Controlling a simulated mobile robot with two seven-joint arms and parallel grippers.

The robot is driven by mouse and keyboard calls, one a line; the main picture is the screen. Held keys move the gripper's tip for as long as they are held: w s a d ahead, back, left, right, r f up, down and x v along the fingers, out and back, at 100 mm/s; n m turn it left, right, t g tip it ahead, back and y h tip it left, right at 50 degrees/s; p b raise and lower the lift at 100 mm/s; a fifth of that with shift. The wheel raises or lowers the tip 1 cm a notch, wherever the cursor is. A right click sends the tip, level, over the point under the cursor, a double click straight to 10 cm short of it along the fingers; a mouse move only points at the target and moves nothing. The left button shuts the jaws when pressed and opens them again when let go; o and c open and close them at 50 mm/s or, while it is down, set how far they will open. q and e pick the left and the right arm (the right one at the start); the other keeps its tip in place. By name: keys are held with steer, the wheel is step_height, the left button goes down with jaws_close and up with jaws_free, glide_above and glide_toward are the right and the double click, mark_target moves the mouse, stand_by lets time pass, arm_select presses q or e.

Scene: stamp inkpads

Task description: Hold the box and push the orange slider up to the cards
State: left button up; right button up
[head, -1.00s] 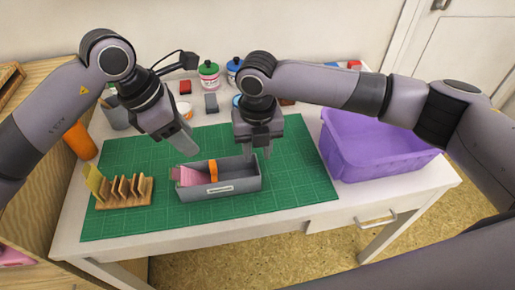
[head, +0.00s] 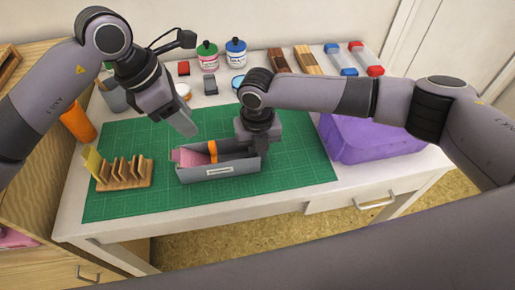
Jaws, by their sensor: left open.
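A grey box (head: 222,171) with a label on its front stands on the green cutting mat. Pink cards (head: 184,157) lean in its left part. An orange slider (head: 213,150) stands upright across the box, just right of the cards. My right gripper (head: 259,147) is low at the box's right end and covers part of it. Its fingertips are partly hidden, so I cannot tell whether they grip the wall. My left gripper (head: 188,129) is open and empty, above and behind the box's left half, apart from the slider.
A wooden rack (head: 124,180) with a yellow card (head: 92,161) stands left of the box. The green mat (head: 150,208) is clear in front. A purple bin (head: 370,142) stands at the right, under my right arm. Jars (head: 236,54) and stamps line the back.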

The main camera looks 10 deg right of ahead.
mark_target(210, 144)
arm_select(q)
steer(key=shift+o, duration=0.6)
steer(key=d+f, duration=0.1)
steer(key=f, duration=0.2)
steer(key=d+f+m, duration=0.1)
steer(key=f, duration=0.2)
steer(key=d+f+m, duration=0.1)
steer(key=f, duration=0.2)
steer(key=shift+w+d, duration=0.25)
steer(key=shift+d, duration=0.05)
steer(key=shift+a, duration=0.1)
jaws_close()
